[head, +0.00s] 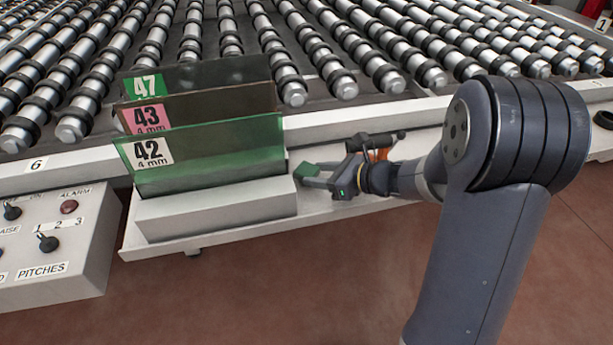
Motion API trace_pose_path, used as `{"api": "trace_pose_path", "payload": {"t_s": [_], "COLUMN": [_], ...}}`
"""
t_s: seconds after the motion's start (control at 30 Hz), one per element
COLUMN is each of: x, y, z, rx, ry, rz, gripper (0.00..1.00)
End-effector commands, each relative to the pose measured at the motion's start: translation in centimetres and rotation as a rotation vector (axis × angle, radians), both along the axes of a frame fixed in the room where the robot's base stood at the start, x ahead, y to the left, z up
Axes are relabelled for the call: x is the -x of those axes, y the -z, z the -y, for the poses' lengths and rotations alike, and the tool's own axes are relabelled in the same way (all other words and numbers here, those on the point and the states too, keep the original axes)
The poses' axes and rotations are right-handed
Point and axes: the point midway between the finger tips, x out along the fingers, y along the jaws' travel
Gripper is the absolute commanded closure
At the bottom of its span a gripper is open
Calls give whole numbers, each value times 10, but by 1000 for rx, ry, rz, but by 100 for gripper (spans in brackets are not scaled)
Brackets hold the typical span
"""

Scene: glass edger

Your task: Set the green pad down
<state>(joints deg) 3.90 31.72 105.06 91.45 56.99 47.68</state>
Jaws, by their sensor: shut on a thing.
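The green pad (308,169) is a small block, seen in the head view just right of the pale block that holds the glass. My gripper (313,174) is shut on the pad, with its fingers pointing left. The pad is over the narrow white shelf (224,236) along the front of the machine. I cannot tell whether its underside touches the shelf. Part of the pad is hidden by the fingers.
Three upright glass panes, marked 42 (215,155), 43 (205,107) and 47 (200,77), stand close left of my gripper. A dark tool with an orange part (381,155) lies behind it. A control box (50,245) is at the left.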

Motion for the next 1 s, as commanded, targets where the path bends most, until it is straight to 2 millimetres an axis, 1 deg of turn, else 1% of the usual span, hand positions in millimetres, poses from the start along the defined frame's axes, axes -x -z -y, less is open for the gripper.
{"api": "trace_pose_path", "payload": {"t_s": [0.03,0.1,0.37,0.5,0.53,0.6,0.77,0.8,1.0], "x": [0,0,-1,-1,-1,-1,-1,-1,-1], "y": [12,16,14,18,17,17,17,17,16], "z": [-3,-5,-5,-5,-5,-5,-5,-5,-5], "rx": [-1,0,-1,-1,0,0,0,0,0], "ry": [-1,0,3,3,2,2,2,2,2], "rz": [-1,-1,-1,-1,0,0,0,0,0], "gripper": [77,77,77,77,54,49,36,34,34]}}
